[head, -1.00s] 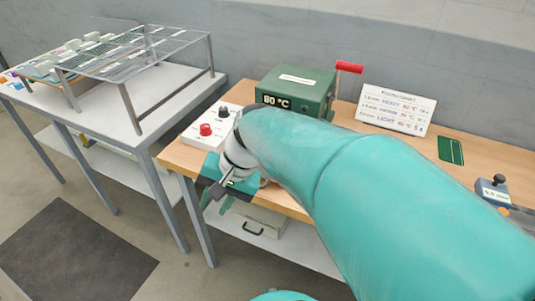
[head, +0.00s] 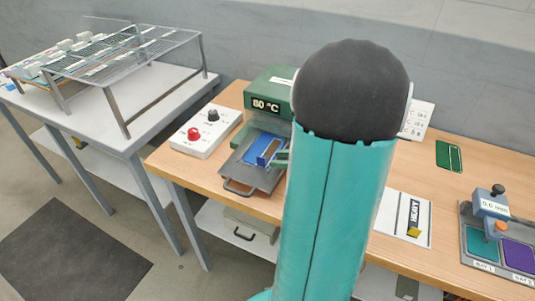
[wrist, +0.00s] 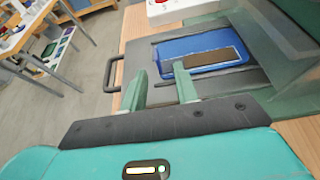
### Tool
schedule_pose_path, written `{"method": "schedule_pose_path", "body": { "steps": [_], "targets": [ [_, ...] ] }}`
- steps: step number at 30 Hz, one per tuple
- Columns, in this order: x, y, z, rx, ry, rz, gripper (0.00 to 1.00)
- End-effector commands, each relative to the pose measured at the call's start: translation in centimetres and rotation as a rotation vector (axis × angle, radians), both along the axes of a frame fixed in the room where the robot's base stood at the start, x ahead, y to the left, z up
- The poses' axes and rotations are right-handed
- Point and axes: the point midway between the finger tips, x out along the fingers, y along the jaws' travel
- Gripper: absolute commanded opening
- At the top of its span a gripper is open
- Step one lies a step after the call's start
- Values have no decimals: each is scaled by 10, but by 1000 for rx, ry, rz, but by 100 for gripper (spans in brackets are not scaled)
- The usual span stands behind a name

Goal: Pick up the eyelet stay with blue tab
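A brown strip (wrist: 210,58) lies on a blue pad (wrist: 170,45) in the press's grey pull-out tray (wrist: 140,58) in the wrist view. In the head view the tray (head: 235,170) sticks out at the front of the green press, with the blue pad (head: 257,140) on it. A small upright blue piece (head: 268,152) shows there beside a tan strip; I cannot tell for sure that it is the stay's tab. My gripper (wrist: 162,85) is open and empty, its two green fingers over the tray in front of the pad. My arm hides most of it in the head view.
The green press (head: 262,95) reads 80 °C. A white control box (head: 205,130) with red and black knobs stands left of the tray. A wire rack (head: 135,50) is on the left table. A white card (head: 405,218) and a grey fixture (head: 490,232) are at right.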

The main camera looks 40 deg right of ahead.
Motion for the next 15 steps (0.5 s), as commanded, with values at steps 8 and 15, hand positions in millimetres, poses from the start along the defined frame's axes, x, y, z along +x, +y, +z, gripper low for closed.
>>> {"method": "schedule_pose_path", "body": {
  "steps": [8,15],
  "targets": [
    [31,10,-14,-3,1,3,30],
    [57,21,-20,-1,2,7,30]
  ]
}}
